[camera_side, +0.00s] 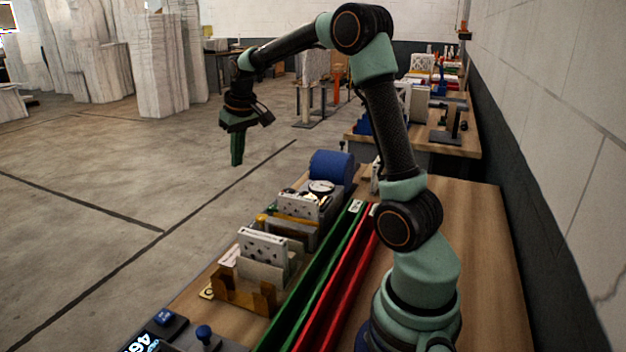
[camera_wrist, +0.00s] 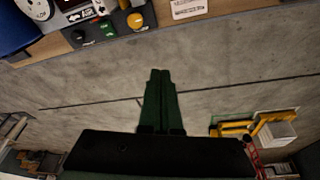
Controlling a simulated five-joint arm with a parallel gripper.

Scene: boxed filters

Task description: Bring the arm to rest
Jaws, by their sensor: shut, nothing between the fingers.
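My gripper (camera_side: 237,163) hangs at the end of my raised, outstretched arm in the side view. Its green fingers point down and are pressed together with nothing between them. They are beyond the left edge of the wooden bench, over the grey floor, and well clear of the boxes. In the wrist view the shut fingers (camera_wrist: 159,72) show against bare floor. On the bench, one white box (camera_side: 263,246) stands in a brown holder (camera_side: 245,291). Another white box (camera_side: 297,207) stands farther back.
A blue cylinder (camera_side: 331,168) and a round dial (camera_side: 321,187) stand at the bench's far end. A green rail (camera_side: 318,285) and a red rail (camera_side: 342,285) run along the bench. A blue-knobbed device (camera_side: 204,333) is in front. Open floor surrounds my gripper.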

